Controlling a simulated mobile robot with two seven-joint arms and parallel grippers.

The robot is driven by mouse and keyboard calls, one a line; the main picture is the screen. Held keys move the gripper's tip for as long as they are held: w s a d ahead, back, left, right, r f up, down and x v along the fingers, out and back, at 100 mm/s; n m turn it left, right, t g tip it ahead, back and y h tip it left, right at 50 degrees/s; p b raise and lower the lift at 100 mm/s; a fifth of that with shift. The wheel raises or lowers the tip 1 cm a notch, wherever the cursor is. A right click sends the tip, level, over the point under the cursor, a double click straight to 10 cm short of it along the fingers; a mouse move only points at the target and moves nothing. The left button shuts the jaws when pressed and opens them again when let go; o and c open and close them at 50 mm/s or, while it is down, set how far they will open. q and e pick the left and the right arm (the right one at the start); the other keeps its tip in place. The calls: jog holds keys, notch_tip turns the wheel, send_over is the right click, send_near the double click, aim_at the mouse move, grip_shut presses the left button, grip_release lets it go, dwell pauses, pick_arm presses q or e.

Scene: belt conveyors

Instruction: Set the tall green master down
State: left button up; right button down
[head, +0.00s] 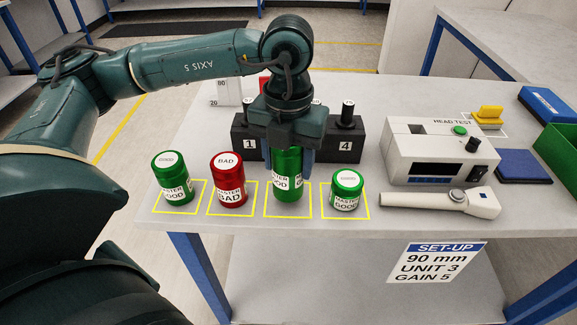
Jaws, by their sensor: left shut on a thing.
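The tall green master (288,177) is upright within the third yellow square from the left, its label partly showing. My left gripper (288,150) points down from above and is shut on it, with a finger on either side. The gripper hides the master's top. I cannot tell for sure whether its base touches the table. My right gripper is not in view.
A green master (174,180) and a red master (229,183) stand in squares to the left, a short green master (346,190) to the right. A black numbered block (363,149) stands behind. A white tester (425,148) and handheld device (468,202) are further right.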

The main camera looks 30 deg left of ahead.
pick_arm(q)
jog(key=shift+f, duration=0.9)
jog(key=shift+f, duration=0.1)
jog(key=shift+f+b, duration=0.2)
jog(key=shift+b, duration=0.1)
jog(key=o, duration=1.4)
jog(key=shift+r, duration=0.1)
notch_tip(320, 180, up, 12)
jog(key=shift+r+p, duration=0.2)
jog(key=shift+p, duration=0.35)
